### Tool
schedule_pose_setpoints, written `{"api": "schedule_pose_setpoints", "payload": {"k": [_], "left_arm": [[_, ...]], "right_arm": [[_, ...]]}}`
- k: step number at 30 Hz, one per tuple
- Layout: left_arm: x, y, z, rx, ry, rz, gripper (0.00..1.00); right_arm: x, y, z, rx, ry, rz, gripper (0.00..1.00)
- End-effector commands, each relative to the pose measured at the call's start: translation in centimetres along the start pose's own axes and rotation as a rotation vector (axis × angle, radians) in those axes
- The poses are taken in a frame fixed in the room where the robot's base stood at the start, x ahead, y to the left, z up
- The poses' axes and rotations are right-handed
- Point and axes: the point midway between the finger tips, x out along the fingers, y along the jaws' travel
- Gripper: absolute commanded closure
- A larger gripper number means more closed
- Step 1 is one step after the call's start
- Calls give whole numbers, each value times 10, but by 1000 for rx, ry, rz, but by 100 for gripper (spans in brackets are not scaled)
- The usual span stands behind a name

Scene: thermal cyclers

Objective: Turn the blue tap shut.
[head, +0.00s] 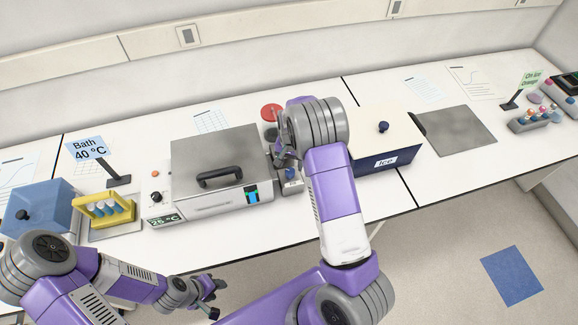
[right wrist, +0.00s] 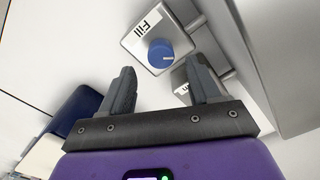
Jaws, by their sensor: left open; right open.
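The blue tap (right wrist: 160,53) is a round knob on a light grey block labelled "Fill" (right wrist: 150,24) in the right wrist view. My right gripper (right wrist: 160,76) is open, with the knob just beyond and between its two fingertips. No contact is visible. My left gripper (head: 210,290) is open and empty, low in front of the bench.
A steel-lidded bath (head: 215,165) stands left of my right gripper, and a red round object (head: 271,112) behind it. A cream-topped ice box (head: 385,130) is to the right. A second grey block (right wrist: 182,82) lies beside the right finger. A yellow tube rack (head: 107,211) stands left.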

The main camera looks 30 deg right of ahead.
Motion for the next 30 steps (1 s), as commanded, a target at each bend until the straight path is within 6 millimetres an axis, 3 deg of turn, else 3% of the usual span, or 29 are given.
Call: {"api": "schedule_pose_setpoints", "payload": {"k": [3, 7, 18, 27, 30], "left_arm": [[2, -1, 0, 0, 0, 0, 57], [3, -1, -1, 0, 1, 0, 57], [3, -1, -1, 0, 1, 0, 57], [3, -1, -1, 0, 1, 0, 57], [3, -1, -1, 0, 1, 0, 57]], "right_arm": [[20, 0, 0, -2, -2, 2, 38], [34, 0, 0, -2, 0, 1, 38], [39, 0, 0, -2, 1, -1, 38], [39, 0, 0, -2, 1, -1, 84], [39, 0, 0, -2, 0, -1, 94]]}}
